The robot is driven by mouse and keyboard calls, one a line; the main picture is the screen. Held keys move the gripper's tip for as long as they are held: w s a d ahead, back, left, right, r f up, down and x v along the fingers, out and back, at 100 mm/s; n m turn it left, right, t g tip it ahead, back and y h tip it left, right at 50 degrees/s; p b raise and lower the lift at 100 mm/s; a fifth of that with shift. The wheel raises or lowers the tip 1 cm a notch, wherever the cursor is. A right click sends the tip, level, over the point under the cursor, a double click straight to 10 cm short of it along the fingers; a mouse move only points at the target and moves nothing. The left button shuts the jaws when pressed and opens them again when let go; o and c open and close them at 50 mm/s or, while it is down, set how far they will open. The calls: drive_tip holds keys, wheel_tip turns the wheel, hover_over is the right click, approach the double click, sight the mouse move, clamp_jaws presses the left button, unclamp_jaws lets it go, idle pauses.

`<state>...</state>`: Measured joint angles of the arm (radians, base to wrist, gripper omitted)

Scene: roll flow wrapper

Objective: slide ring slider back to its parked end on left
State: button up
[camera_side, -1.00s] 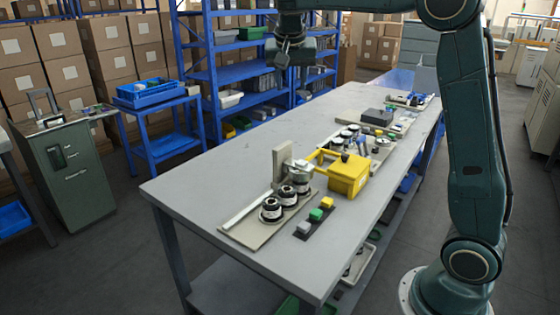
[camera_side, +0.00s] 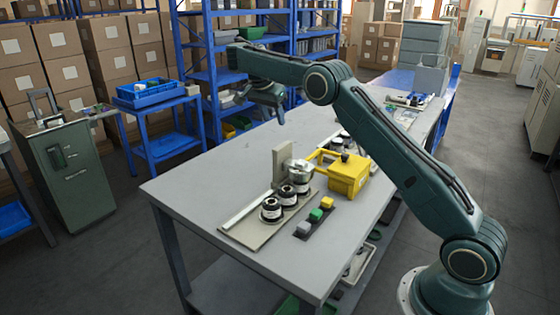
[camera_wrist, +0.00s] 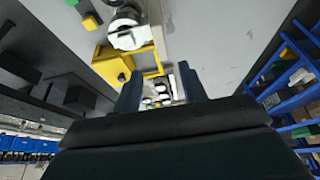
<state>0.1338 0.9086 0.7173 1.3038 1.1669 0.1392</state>
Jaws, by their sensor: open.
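The flow wrapper station is a beige base plate (camera_side: 258,236) on the grey table, with a pale rail (camera_side: 246,210), an upright beige plate (camera_side: 281,163) and several black-and-white rolls (camera_side: 271,209). A silvery ring-shaped part (camera_side: 301,171), which looks like the ring slider, sits at the rail's far right end by the upright plate. It also seems to show in the wrist view (camera_wrist: 124,27), partly cut by the top edge. My gripper (camera_side: 279,117) is open and empty, above the table behind the station and apart from it. Its two fingers show in the wrist view (camera_wrist: 161,90).
A yellow box with a yellow arm (camera_side: 348,178) stands right of the ring part. A strip with grey, green and yellow blocks (camera_side: 315,216) lies in front. More small items stand behind the box. The table's left side (camera_side: 190,187) is clear. Blue shelving (camera_side: 212,77) stands behind.

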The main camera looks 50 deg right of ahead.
sight(282, 145)
drive_tip(key=shift+d+f, duration=0.2)
drive_tip(key=shift+f, duration=0.1)
drive_tip(key=shift+x, duration=1.15)
drive_tip(key=x, duration=1.1)
clamp_jaws()
